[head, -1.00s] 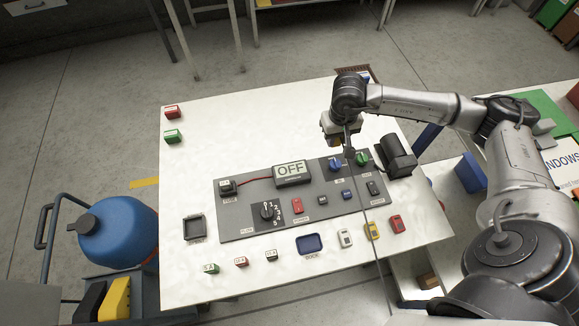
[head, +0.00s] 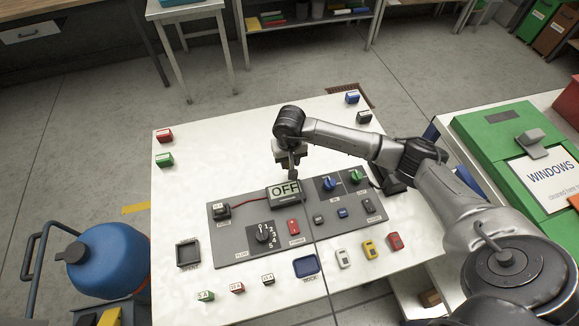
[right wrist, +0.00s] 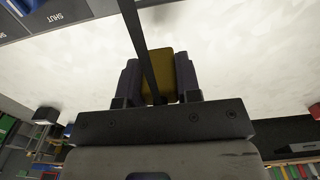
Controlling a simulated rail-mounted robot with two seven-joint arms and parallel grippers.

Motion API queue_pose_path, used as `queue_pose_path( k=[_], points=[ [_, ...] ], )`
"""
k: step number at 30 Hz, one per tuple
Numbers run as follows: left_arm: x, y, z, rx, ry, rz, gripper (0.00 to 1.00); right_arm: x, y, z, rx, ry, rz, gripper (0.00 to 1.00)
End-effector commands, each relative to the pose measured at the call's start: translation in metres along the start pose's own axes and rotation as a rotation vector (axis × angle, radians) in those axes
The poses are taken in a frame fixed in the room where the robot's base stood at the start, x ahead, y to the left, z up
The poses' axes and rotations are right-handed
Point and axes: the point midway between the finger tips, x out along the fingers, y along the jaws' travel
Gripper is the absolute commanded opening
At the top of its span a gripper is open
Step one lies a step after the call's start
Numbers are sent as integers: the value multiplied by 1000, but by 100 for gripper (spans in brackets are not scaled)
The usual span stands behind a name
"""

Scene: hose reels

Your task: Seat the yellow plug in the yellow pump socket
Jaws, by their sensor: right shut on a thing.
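My right gripper (head: 291,170) is above the grey panel, just behind the OFF display in the head view. In the right wrist view its two dark fingers are shut on a yellow plug (right wrist: 159,68). A thin dark line (right wrist: 147,50), like a hose or cable, crosses in front of the plug. In the head view the arm mostly hides the plug, and the line runs down from the gripper across the panel. A small yellow block (head: 369,249) sits at the table's front between a white and a red one. I cannot tell whether it is the pump socket. My left gripper is out of view.
The grey panel (head: 236,245) carries the OFF display (head: 284,190), a blue knob (head: 328,184), a green knob (head: 355,177) and a dial (head: 264,234). A blue tray (head: 307,265) lies in front. A blue tank (head: 108,258) stands left.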

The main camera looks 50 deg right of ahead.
Motion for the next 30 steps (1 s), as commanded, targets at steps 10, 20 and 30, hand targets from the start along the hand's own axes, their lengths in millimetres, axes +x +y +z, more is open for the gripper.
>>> queue_pose_path(
  k=[10,20,30],
  points=[
    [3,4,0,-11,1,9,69,36,1,-2,5,5,-1,8],
    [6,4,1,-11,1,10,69,38,1,-2,4,7,-1,8],
    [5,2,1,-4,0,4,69,38,0,0,1,1,0,57]
  ],
)
